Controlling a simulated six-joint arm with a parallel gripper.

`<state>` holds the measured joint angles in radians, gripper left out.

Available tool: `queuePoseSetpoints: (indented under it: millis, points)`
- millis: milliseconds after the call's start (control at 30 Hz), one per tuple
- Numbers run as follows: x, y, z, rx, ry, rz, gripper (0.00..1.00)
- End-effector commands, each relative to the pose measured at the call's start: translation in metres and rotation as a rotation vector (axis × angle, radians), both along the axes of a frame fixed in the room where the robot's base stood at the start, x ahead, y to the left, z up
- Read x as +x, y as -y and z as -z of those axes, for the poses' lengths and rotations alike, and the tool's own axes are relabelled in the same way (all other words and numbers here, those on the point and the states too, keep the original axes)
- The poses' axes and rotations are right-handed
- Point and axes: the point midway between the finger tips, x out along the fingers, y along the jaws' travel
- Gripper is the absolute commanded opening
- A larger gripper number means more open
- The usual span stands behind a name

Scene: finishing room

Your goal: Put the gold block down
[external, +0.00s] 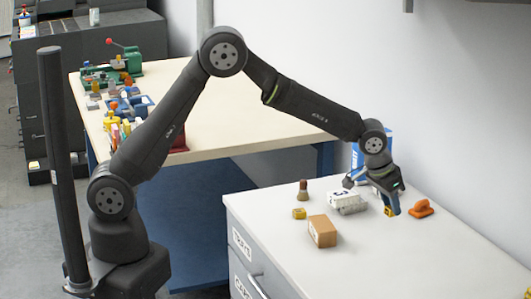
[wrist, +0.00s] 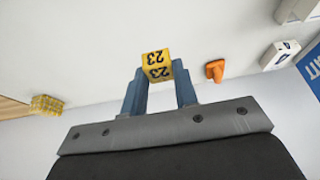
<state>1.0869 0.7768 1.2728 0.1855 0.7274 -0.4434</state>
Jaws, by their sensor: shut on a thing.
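The gold block (wrist: 156,67) is a small yellow cube with a black "23" on its faces. In the wrist view it sits between the tips of my gripper's two blue fingers (wrist: 158,80). In the external view my gripper (external: 389,207) points down over the white worktop (external: 425,255), and a small part of the gold block (external: 388,211) shows at the fingertips. My gripper is shut on the block. I cannot tell whether the block's underside touches the worktop.
An orange tool (external: 421,208) lies just right of my gripper. White boxes (external: 348,203), a brush (external: 303,191), a small yellow item (external: 299,213) and a brown box (external: 322,231) are to the left. A blue box (external: 357,156) stands behind.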

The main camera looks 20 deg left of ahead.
Motion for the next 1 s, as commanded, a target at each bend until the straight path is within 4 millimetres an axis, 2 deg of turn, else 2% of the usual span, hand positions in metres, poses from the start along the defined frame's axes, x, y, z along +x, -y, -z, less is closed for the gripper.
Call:
queuePoseSetpoints:
  millis: [167, 500, 700, 833, 1000]
  points:
    - [-0.001, 0.016, -0.006, 0.001, 0.001, 0.028, 0.00]
    - [0.031, 0.090, -0.008, 0.010, -0.002, 0.226, 0.00]
    - [0.043, 0.122, -0.008, 0.004, 0.001, 0.345, 0.00]
    - [0.046, 0.133, -0.008, 0.001, 0.001, 0.392, 0.00]
    - [0.056, 0.136, -0.004, 0.000, 0.002, 0.417, 0.00]
